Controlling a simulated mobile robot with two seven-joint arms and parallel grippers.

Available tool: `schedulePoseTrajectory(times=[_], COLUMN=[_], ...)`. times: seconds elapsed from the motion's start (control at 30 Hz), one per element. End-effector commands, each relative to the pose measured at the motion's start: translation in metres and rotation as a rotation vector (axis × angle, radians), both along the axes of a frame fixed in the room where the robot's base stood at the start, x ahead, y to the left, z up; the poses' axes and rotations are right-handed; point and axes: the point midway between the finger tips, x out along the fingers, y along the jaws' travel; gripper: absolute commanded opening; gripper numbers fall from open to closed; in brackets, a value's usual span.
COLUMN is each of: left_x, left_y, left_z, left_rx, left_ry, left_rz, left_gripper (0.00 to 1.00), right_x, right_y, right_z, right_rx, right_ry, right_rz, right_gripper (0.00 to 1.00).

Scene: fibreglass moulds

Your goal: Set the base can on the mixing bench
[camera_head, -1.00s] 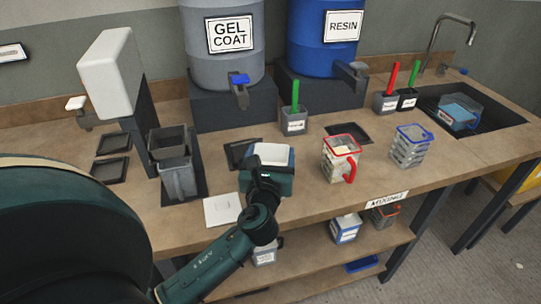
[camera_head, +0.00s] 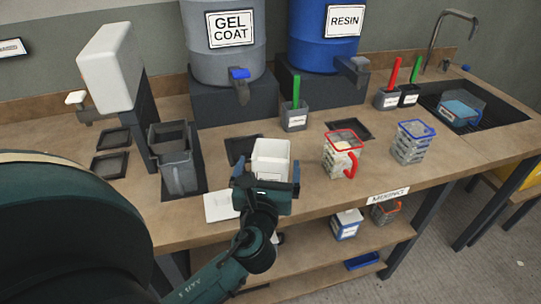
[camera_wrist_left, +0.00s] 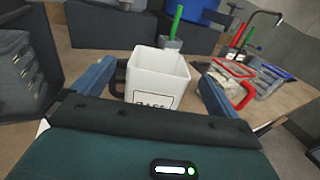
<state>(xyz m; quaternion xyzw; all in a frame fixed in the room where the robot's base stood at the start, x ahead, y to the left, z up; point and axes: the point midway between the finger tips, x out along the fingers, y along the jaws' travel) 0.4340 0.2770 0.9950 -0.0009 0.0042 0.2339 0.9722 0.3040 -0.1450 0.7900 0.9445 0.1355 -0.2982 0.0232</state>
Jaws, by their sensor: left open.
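The base can is a white square container with a label reading BASE (camera_wrist_left: 158,80), standing upright and open at the top. In the head view the base can (camera_head: 271,160) is on the mixing bench (camera_head: 306,195) near its front edge, beside a white square card. My left gripper (camera_head: 266,186) is at the can's near side with its blue fingers apart. In the left wrist view the fingers of my left gripper (camera_wrist_left: 155,92) are open on either side of the can's near part. The can's bottom is partly hidden by the gripper. My right gripper is out of view.
A red-rimmed jug (camera_head: 342,158) and a blue-rimmed container (camera_head: 412,143) stand to the right. A grey bin (camera_head: 178,172) and a white dispenser (camera_head: 110,72) stand left. The white card (camera_head: 220,206) lies at the front. Drums with taps stand behind.

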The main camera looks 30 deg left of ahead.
Motion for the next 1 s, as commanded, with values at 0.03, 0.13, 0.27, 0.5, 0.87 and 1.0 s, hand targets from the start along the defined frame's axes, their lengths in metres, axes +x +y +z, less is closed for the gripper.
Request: schedulePoseTrajectory(times=[0.03, 0.13, 0.27, 0.5, 0.87, 1.0], left_x=[-0.011, -0.028, -0.043, -0.053, -0.052, -0.052], left_y=[-0.006, -0.014, -0.023, -0.027, -0.027, -0.027], left_z=[-0.003, -0.002, -0.001, 0.001, 0.001, 0.001], left_rx=[-0.003, -0.002, -0.001, 0.0, 0.001, 0.0], left_ry=[0.003, 0.001, 0.002, -0.002, -0.002, -0.001], left_rz=[-0.003, -0.001, -0.001, 0.0, 0.0, 0.0], left_gripper=[0.98, 0.98, 0.98, 0.98, 0.98, 0.98], right_x=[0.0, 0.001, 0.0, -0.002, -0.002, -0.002], right_y=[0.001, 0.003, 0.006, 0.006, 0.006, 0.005], right_z=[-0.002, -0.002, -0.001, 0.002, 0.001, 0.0], right_rx=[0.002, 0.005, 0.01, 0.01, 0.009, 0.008], right_ry=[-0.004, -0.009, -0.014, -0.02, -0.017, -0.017], right_rz=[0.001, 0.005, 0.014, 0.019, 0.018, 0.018], right_gripper=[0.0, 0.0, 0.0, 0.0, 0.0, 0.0])
